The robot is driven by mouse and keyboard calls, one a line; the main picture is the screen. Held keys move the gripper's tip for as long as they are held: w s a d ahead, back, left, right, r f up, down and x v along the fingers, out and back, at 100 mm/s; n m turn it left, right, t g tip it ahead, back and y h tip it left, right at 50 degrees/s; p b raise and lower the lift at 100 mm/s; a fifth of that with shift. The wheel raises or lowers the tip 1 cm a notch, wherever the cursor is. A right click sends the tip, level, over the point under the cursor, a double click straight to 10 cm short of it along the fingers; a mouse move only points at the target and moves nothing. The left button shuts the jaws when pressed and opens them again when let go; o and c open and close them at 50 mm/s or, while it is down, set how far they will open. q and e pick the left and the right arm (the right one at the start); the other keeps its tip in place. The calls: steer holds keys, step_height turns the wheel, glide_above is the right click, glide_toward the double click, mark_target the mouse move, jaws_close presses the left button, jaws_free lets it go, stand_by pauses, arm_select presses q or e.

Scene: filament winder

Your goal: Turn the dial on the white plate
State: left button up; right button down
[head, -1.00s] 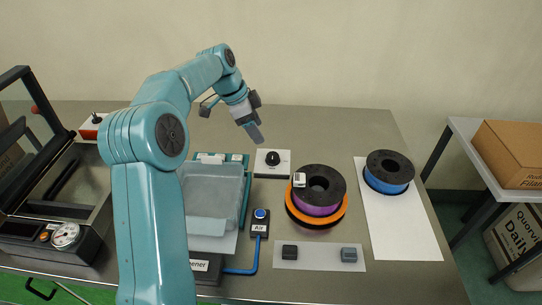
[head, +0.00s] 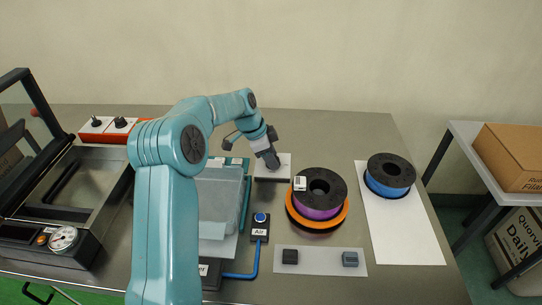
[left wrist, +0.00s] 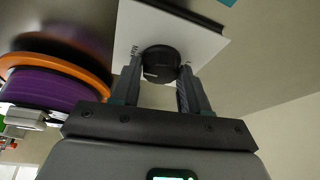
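The white plate (head: 284,169) lies on the bench behind the purple and orange spools. My left gripper (head: 270,163) points down over it and hides the dial in the head view. In the left wrist view the black round dial (left wrist: 160,62) with a light pointer mark sits on the white plate (left wrist: 204,40). The fingers of my left gripper (left wrist: 161,80) are apart, one on each side of the dial. I cannot tell whether they touch it. My right gripper is not in view.
The purple spool (head: 320,212) on the orange spool (head: 301,225) is just right of the plate. A clear bin (head: 216,190) and the Air button box (head: 260,227) are to the left and front. Bench behind the plate is clear.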

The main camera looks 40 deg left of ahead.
arm_select(q)
steer(key=c, duration=0.5)
